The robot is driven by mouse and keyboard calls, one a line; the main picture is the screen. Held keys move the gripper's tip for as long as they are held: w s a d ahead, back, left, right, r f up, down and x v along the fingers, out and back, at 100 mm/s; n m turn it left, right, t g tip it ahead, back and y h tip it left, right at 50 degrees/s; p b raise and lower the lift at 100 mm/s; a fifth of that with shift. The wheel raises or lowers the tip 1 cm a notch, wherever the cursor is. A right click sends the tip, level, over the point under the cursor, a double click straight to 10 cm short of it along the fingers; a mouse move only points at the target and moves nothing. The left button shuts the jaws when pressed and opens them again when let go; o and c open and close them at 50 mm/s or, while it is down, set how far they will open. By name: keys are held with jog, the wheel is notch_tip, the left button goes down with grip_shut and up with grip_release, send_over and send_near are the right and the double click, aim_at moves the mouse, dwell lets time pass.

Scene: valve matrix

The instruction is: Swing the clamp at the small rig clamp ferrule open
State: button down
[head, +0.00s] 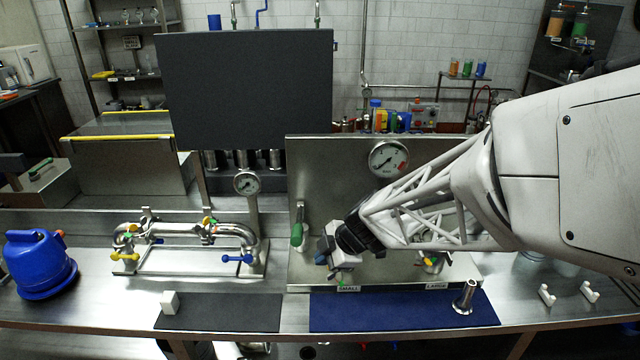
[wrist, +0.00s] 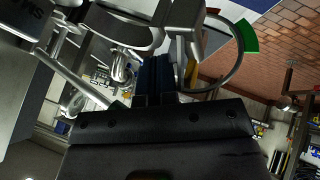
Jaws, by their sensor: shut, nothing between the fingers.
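The small rig ferrule (wrist: 125,25) shows as a bare metal cylinder at the top of the wrist view. The clamp's curved metal arm (wrist: 240,62) with a green end stands out to the right of the ferrule, apart from it. Another metal bar with a green tip (wrist: 118,106) lies on the left; I cannot tell if it belongs to the clamp. My gripper (wrist: 157,75) is shut and empty, with its fingertips close below the ferrule, between these parts. In the head view my gripper (head: 334,264) is just above the SMALL label (head: 348,288) and hides most of the clamp.
The LARGE station (head: 430,262) is to the right, partly behind my arm. A pressure gauge (head: 389,158) is on the panel above. A blue mat (head: 400,312) with a metal spool (head: 465,297) lies in front.

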jog(key=shift+w+a+m+t, duration=0.2)
jog(key=shift+w+a+m, duration=0.15)
jog(key=shift+a, duration=0.3)
jog(key=shift+w+a+m+t, duration=0.2)
jog(key=shift+w+a+m, duration=0.15)
jog(key=shift+a, duration=0.25)
jog(key=s+a+v, duration=0.1)
jog(key=v, duration=0.8)
jog(key=shift+s+d+r, duration=0.2)
jog(key=shift+r, duration=0.25)
